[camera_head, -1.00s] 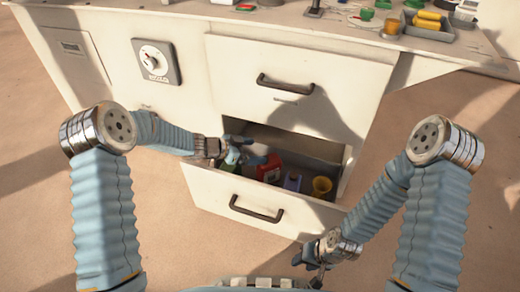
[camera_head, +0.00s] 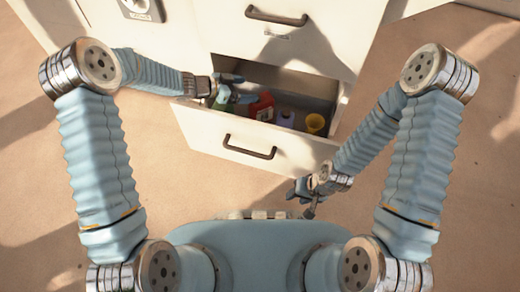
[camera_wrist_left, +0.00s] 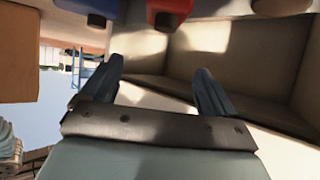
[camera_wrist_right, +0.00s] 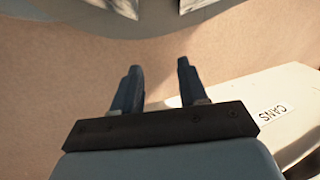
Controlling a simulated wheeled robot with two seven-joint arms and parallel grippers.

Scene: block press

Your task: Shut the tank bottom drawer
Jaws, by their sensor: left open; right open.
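The bottom drawer (camera_head: 205,136) of the white cabinet is pulled out, with its dark bar handle (camera_head: 250,147) on the front. My right gripper (camera_head: 300,196) is open and empty, low in front of the drawer's right part. The right wrist view shows its fingers (camera_wrist_right: 160,85) beside a white panel labelled "CANS" (camera_wrist_right: 268,113).
A closed upper drawer with a dark handle (camera_head: 276,16) is above the open one. The floor (camera_head: 470,190) to the right is bare.

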